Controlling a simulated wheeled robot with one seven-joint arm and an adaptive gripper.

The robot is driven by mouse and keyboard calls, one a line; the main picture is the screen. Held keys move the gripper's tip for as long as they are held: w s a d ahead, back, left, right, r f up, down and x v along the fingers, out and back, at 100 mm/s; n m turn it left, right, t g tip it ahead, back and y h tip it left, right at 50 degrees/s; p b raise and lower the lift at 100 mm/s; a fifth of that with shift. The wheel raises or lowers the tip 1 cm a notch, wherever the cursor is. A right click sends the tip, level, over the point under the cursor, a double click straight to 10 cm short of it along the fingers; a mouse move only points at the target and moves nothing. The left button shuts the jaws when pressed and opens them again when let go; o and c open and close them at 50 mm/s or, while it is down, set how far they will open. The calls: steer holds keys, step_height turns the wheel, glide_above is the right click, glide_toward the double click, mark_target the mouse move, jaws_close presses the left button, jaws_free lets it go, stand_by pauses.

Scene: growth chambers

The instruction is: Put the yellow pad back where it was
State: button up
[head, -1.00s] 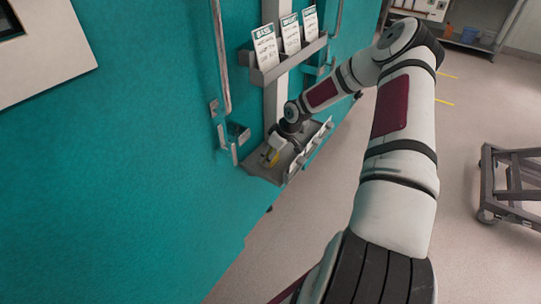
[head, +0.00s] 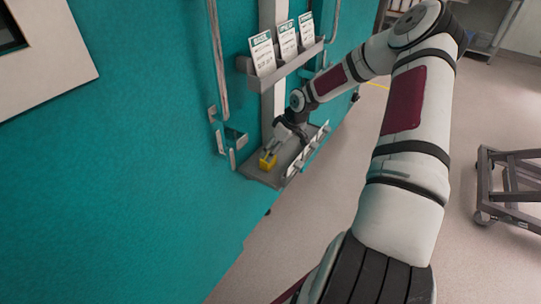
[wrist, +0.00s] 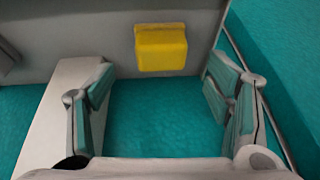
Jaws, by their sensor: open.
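The yellow pad (head: 267,161) rests at the near left end of the grey lower tray (head: 262,177) on the teal wall. It also shows in the wrist view (wrist: 161,48), at the top centre against a grey surface. My gripper (wrist: 158,92) is open, with its teal-padded fingers wide apart and nothing between them. The pad lies beyond the fingertips and looks clear of both. In the head view my gripper (head: 292,133) is over the tray, just behind and to the right of the pad.
An upper rack (head: 290,66) with three printed cards stands above the tray. Metal handles and brackets (head: 234,138) stick out to the left of it. White labels (head: 305,153) line the tray's right edge. A grey cart (head: 510,190) stands at the right; the floor between is clear.

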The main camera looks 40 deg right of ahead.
steer(key=v, duration=0.5)
steer(key=shift+s+r+p, duration=0.1)
steer(key=shift+r+p, duration=0.05)
steer(key=shift+p, duration=0.25)
steer(key=shift+s, duration=0.1)
